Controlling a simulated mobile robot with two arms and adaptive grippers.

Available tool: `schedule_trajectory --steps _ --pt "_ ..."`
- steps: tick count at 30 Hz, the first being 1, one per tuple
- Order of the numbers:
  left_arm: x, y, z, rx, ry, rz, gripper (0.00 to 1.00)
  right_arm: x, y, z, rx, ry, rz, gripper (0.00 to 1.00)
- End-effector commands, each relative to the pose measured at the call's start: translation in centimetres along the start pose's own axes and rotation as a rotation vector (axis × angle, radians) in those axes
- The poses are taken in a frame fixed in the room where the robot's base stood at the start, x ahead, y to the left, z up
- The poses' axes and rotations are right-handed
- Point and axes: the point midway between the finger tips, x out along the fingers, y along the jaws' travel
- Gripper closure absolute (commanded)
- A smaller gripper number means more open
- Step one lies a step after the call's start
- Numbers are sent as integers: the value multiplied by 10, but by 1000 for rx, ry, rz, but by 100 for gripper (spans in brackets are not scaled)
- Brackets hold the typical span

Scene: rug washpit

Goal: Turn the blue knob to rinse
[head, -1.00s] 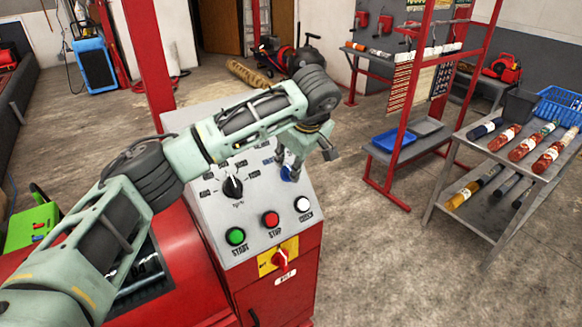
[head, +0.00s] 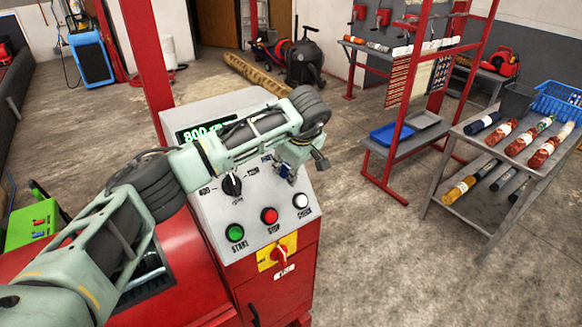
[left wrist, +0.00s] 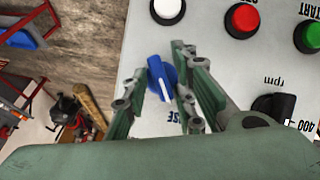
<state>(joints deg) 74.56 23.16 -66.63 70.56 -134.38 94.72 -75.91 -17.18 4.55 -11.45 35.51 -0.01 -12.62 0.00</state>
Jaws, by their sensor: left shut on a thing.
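The blue knob (left wrist: 156,74) sits on the grey control panel (left wrist: 215,60), between the two fingers of my left gripper (left wrist: 181,76) in the left wrist view. The gripper is shut on it. The knob's white pointer line points down and slightly right in that view, towards a partly hidden label ending in "SE". In the head view my left gripper (head: 291,172) reaches down onto the panel's right side, largely hiding the knob and its labels. My right gripper is not in view.
A black rpm dial (head: 232,184) and green start (head: 235,232), red stop (head: 269,215) and white (head: 300,200) buttons are close by. A green display (head: 207,129) reads 800, partly behind my arm.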

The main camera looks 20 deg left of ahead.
Motion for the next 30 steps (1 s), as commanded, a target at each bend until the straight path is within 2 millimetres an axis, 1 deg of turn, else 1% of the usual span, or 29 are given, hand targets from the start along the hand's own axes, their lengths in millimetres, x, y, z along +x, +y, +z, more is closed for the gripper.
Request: schedule_trajectory --steps 3,5,9,12,15,26,27,30 --pt "1 -1 0 -3 0 0 100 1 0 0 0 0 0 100" --pt "3 -1 1 -18 0 8 100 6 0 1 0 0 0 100" --pt "7 -2 2 -101 2 53 100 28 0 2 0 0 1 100" --pt "6 -2 3 -162 0 84 100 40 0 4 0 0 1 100" --pt "5 -2 3 -206 -2 105 100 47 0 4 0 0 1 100" --pt "1 -2 4 -230 -7 114 100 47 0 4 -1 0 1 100" --pt "1 -2 4 -229 -7 114 84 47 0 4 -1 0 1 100" --pt "2 -2 4 -229 -7 114 76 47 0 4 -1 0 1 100"
